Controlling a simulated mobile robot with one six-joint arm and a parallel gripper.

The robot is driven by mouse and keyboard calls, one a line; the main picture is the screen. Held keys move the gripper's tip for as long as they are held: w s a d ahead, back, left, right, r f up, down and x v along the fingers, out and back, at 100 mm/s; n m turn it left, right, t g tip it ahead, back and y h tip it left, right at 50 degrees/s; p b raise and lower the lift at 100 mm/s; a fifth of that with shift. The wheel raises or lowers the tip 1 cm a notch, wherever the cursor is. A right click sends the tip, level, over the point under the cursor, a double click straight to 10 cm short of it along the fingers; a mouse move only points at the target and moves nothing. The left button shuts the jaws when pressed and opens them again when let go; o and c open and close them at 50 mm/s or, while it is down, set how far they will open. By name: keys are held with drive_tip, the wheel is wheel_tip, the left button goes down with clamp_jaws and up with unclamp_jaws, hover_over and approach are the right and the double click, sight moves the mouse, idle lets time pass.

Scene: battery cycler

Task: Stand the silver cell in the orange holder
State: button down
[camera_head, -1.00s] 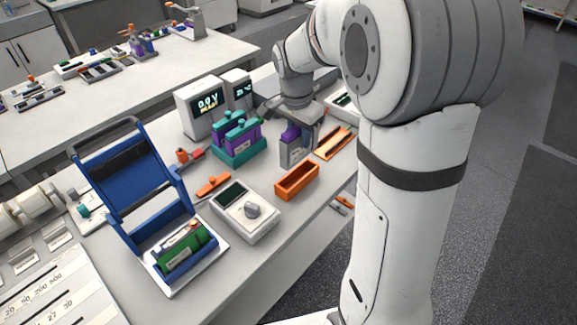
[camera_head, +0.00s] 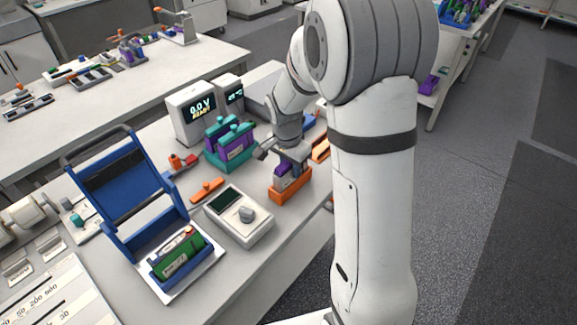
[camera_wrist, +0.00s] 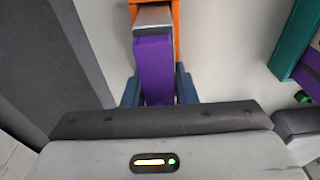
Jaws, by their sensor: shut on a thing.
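The silver cell (camera_head: 281,182), grey with a purple end, is upright in my gripper (camera_head: 291,160). Its lower part is hidden behind the front wall of the orange holder (camera_head: 291,193), so it stands at least partly inside. I cannot tell whether it rests on the holder's floor. In the wrist view the cell's purple side (camera_wrist: 153,68) lies between my two dark blue fingertips (camera_wrist: 158,90), which are shut on it. The orange holder (camera_wrist: 176,22) shows around the cell's far end there.
A grey meter with a knob (camera_head: 238,217) stands just left of the holder. A teal holder with purple cells (camera_head: 230,158) is behind left, near the display unit (camera_head: 195,115). A blue open frame (camera_head: 125,185) and an orange tool (camera_head: 207,190) are further left.

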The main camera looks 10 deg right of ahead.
drive_tip(key=shift+f, duration=0.2)
drive_tip(key=c, duration=1.2)
unclamp_jaws()
drive_tip(key=shift+r, duration=0.1)
drive_tip(key=shift+o, duration=0.2)
drive_tip(key=shift+s, duration=0.1)
